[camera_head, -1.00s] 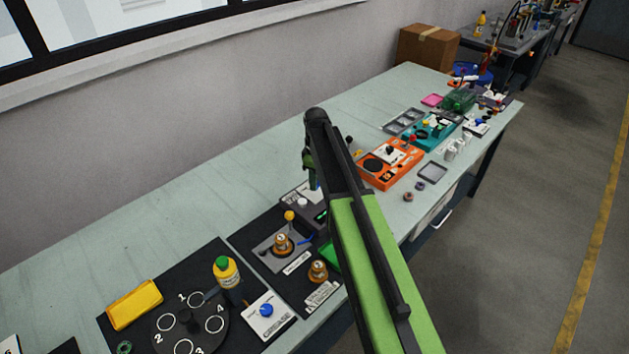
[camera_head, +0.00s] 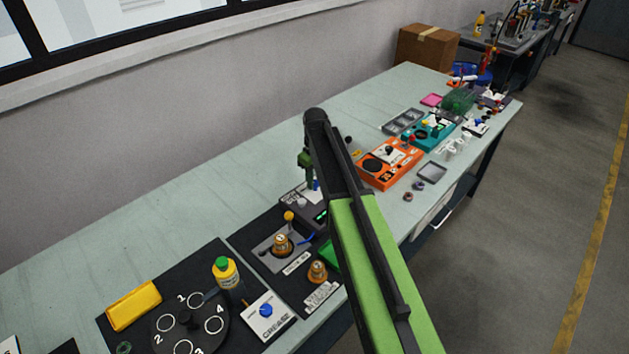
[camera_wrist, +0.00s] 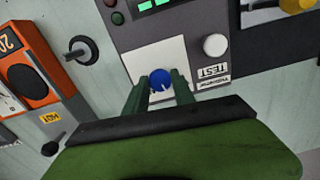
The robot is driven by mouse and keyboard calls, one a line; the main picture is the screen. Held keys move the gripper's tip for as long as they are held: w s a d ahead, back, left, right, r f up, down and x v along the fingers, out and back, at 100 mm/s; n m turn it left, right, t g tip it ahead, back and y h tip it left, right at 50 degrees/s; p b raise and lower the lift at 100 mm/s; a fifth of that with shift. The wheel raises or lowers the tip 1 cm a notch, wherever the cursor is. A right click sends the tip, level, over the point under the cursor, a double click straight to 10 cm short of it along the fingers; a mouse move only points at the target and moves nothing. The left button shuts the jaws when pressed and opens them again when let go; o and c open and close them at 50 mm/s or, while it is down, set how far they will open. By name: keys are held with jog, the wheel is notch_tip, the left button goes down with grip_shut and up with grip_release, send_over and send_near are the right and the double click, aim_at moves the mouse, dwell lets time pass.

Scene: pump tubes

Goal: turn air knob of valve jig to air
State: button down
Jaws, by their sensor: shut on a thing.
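The valve jig is a dark grey box (camera_wrist: 150,35) with a white panel, seen upside down in the wrist view. A blue knob (camera_wrist: 159,80) with a white pointer mark stands on the white panel. The two green fingers of my gripper (camera_wrist: 159,90) are closed around the blue knob, one on each side. Part of the panel is hidden behind my gripper. In the head view the grey box (camera_head: 297,198) is partly hidden by my arm, and my gripper (camera_head: 314,184) points down at it.
A white round button (camera_wrist: 215,45) sits on the box beside the panel, near a label reading TEST. An orange device (camera_wrist: 30,70) and a dark ring-ended part (camera_wrist: 81,50) are at the left. A black mat with brass fittings (camera_head: 283,244) lies nearer. The table's back strip is clear.

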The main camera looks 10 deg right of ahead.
aim_at(315, 183)
jog(key=m, duration=0.6)
jog(key=shift+s+a+m, duration=0.1)
jog(key=shift+m, duration=0.2)
jog(key=m, duration=0.6)
dwell(0.4)
jog(key=c, duration=1.1)
grip_release()
jog(key=shift+o, duration=0.2)
notch_tip(315, 183, up, 17)
jog(key=p, duration=1.7)
jog(key=shift+r, duration=0.2)
